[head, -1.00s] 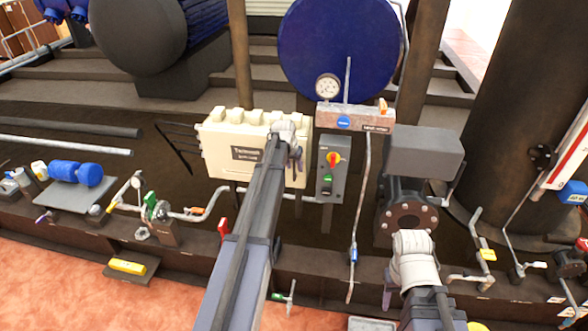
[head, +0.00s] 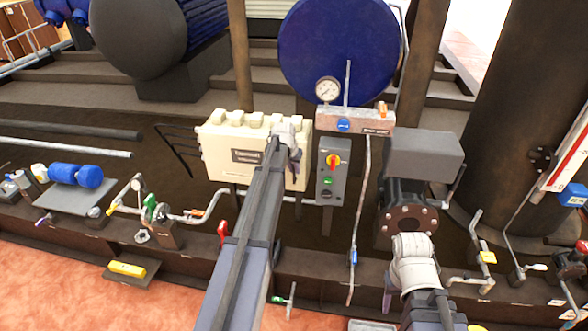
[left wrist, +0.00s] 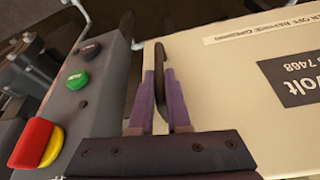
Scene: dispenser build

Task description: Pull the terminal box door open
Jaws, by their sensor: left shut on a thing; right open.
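The cream terminal box (head: 225,158) stands upright behind my left arm in the head view, with a dark label on its door. Its door also fills the right of the left wrist view (left wrist: 235,100). My left gripper (left wrist: 160,95) has its purple fingers shut on the dark door handle (left wrist: 163,62) near the door's edge. The door looks closed or nearly so. My right gripper (head: 388,295) hangs low at the right, apart from the box, its fingers mostly hidden.
A grey control box (head: 331,172) with a red-yellow knob stands close to the right of the terminal box. A pressure gauge (head: 327,90) and a thin pipe (head: 361,210) are beyond it. A flanged grey unit (head: 425,155) stands behind my right arm.

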